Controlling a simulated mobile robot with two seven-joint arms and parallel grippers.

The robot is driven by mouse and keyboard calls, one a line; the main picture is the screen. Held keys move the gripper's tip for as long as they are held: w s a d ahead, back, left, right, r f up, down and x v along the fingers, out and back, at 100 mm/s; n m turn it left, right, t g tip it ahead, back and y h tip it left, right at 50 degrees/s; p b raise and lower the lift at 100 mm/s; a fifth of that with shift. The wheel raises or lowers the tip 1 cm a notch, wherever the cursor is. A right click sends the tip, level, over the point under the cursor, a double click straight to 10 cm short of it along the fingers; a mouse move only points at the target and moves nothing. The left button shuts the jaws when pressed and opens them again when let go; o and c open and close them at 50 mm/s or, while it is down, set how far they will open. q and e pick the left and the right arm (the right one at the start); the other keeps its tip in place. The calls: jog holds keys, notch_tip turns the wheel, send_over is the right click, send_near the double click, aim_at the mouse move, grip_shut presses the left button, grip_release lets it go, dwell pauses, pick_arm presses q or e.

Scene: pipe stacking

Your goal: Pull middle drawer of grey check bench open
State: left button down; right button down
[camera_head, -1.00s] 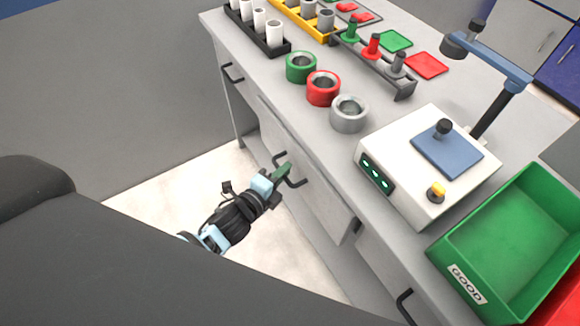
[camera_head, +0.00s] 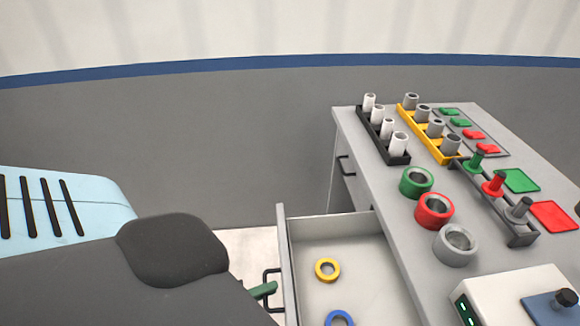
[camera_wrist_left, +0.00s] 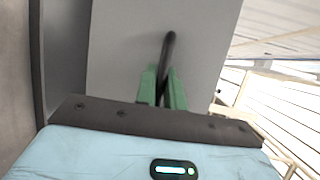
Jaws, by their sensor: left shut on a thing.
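The grey check bench (camera_head: 385,240) stands at the right in the head view. Its middle drawer (camera_head: 358,250) is pulled out, with a yellow ring (camera_head: 327,269) and a blue ring (camera_head: 339,319) inside. My left gripper (camera_head: 264,290) has its green fingers at the dark handle (camera_head: 266,277) on the drawer front. In the left wrist view my left gripper (camera_wrist_left: 163,88) is shut on the handle (camera_wrist_left: 168,52), against the grey drawer front (camera_wrist_left: 125,45). Most of my left arm's lower part hides the rest of the gripper in the head view. My right gripper is not in view.
On the bench top stand green (camera_head: 416,181), red (camera_head: 434,210) and grey (camera_head: 455,244) rings, a black rack (camera_head: 395,158) and a yellow rack (camera_head: 447,158) with cylinders, and a white device (camera_head: 490,296). Another drawer handle (camera_head: 345,166) shows at the far end.

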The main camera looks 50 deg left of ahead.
pick_arm(q)
jog(key=shift+s+a, duration=0.8)
jog(key=shift+s, duration=0.2)
jog(key=c, duration=1.5)
grip_release()
